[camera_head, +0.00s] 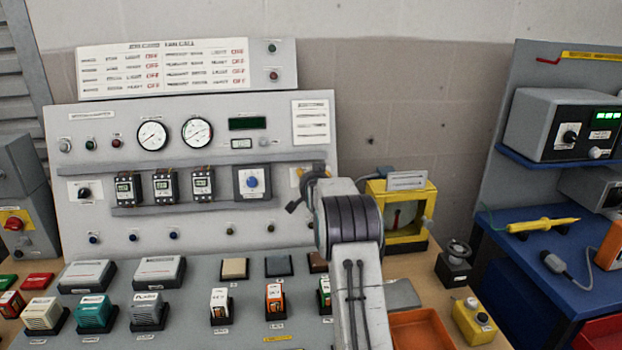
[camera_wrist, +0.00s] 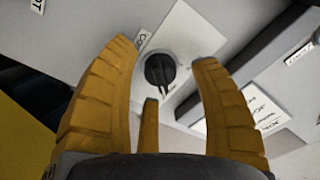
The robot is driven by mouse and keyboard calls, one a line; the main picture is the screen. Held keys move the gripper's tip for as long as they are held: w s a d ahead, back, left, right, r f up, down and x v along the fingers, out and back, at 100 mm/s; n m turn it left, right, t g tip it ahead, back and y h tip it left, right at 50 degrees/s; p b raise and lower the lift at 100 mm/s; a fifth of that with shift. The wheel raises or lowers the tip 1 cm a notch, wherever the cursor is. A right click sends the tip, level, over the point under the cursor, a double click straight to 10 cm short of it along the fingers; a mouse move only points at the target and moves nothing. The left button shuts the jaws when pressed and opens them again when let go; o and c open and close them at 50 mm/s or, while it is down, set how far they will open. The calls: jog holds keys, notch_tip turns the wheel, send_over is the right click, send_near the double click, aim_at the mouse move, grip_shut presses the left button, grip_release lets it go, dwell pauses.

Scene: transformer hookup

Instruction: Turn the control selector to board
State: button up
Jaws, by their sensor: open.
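The control selector is a black round knob (camera_wrist: 160,70) on a pale plate (camera_wrist: 184,38) in the wrist view. A partly hidden label beside it begins with "CO". My gripper (camera_wrist: 165,53) has yellow ribbed fingers, open and empty, with one fingertip on each side of the knob in the picture. I cannot tell whether they touch it. Which position the knob points to is too small to read. In the head view my gripper (camera_head: 304,185) is at the right end of the grey panel (camera_head: 70,145), and it and my arm hide the knob there.
A dark rail (camera_wrist: 240,65) and a white printed sheet (camera_wrist: 262,110) lie close to my right finger. A blue knob (camera_head: 252,182) on a grey plate is left of my gripper. A yellow-framed meter (camera_head: 400,190) stands right of my arm. Several modules fill the sloping desk in front.

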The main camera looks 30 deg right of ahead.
jog(key=shift+w+d+f, duration=0.2)
jog(key=shift+w+d, duration=0.05)
jog(key=shift+w, duration=0.15)
jog(key=shift+c, duration=0.4)
grip_shut()
